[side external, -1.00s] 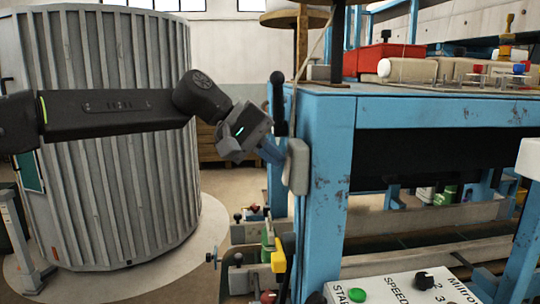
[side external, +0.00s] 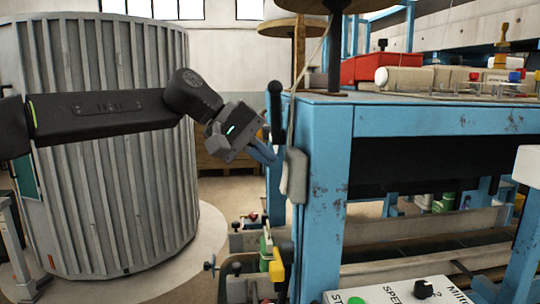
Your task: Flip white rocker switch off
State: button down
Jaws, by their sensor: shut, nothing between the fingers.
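A pale grey-white block (side external: 294,175), which appears to be the white rocker switch, is on the left side of the blue machine frame (side external: 325,150). It looks slightly tilted, and I cannot read any marking or on/off position on it. My gripper (side external: 264,153) is just left of the block's upper part, angled down to the right. Its blue fingers are shut with nothing between them. The fingertips are very close to the block and frame; I cannot tell whether they touch.
A black upright handle (side external: 275,108) stands just above the gripper. Clamps and a yellow part (side external: 277,266) lie below. A control panel (side external: 400,293) with a green button and black knob is at the bottom. A ribbed grey tank (side external: 110,200) stands behind my arm.

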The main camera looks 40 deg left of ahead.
jog(key=v, duration=1.2)
jog(key=shift+w+d+r, duration=0.2)
jog(key=shift+r, duration=0.2)
jog(key=s+a+f+m+y, duration=0.1)
jog(key=s+f+m+y, duration=0.2)
jog(key=s+f, duration=0.6)
jog(key=s+a+f+m+g+y, duration=0.1)
jog(key=s+f+m+y, duration=0.3)
jog(key=s+f, duration=0.6)
notch_tip(320, 180, down, 8)
jog(key=shift+s+a+f+m, duration=0.15)
jog(key=shift+s+a+m, duration=0.1)
jog(key=shift+a+m, duration=0.6)
jog(key=shift+d, duration=0.2)
